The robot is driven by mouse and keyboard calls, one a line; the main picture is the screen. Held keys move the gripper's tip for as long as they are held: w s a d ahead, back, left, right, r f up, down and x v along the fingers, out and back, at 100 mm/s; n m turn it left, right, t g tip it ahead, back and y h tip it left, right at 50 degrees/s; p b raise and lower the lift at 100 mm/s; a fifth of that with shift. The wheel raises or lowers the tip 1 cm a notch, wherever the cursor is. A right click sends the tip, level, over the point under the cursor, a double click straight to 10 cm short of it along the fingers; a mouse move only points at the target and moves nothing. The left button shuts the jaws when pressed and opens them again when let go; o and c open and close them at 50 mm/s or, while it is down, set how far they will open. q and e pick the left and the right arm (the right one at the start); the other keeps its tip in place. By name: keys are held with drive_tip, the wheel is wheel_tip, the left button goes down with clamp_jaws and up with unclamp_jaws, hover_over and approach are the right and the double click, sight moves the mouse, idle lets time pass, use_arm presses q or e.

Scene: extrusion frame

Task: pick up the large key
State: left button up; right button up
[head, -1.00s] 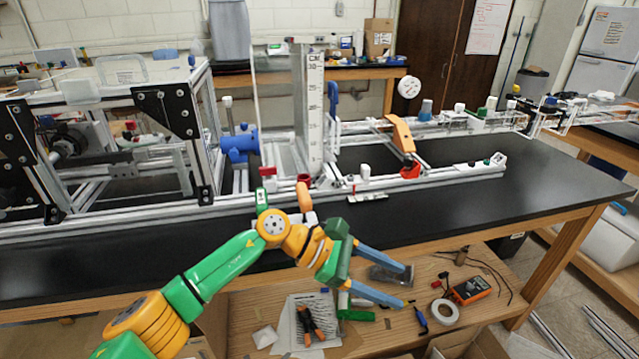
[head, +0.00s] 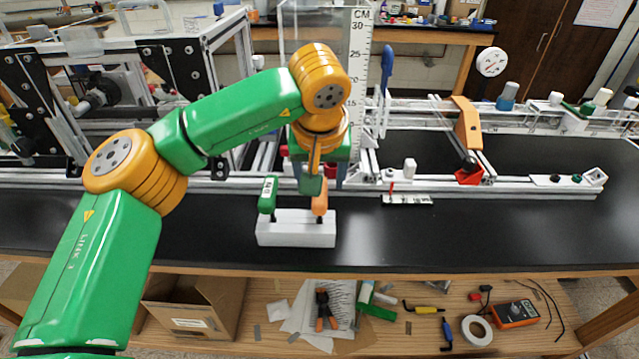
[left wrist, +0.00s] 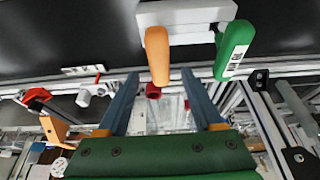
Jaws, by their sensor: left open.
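A white block (head: 296,236) stands on the black bench top with two handled tools upright in it. One has a green handle (head: 268,196) with a white label, the other an orange handle (head: 320,199). The frames do not clearly show which is the large key; the green handle looks broader in the left wrist view (left wrist: 233,48). My left gripper (head: 312,182) is open and points down, just above the orange handle. In the left wrist view the orange handle (left wrist: 157,52) lies in line with the gap between the blue fingers; contact cannot be seen. My right gripper is not in view.
An aluminium extrusion rail (head: 520,187) runs behind the block, with a clear upright tank and ruler (head: 357,80). An orange lever part (head: 467,124) stands to the right. The bench front is clear. A lower shelf holds a multimeter (head: 515,314) and tape (head: 477,330).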

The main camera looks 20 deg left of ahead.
use_arm(q)
drive_tip(key=shift+f, duration=0.45)
drive_tip(key=shift+s+d+f+p, duration=0.1)
drive_tip(key=shift+s+f+p, duration=0.1)
drive_tip(key=shift+f+p, duration=0.8)
drive_tip(key=x, duration=0.3)
drive_tip(key=shift+w+f, duration=0.15)
drive_tip(key=shift+f, duration=0.05)
drive_tip(key=shift+r, duration=0.1)
drive_tip(key=c, duration=0.6)
clamp_jaws()
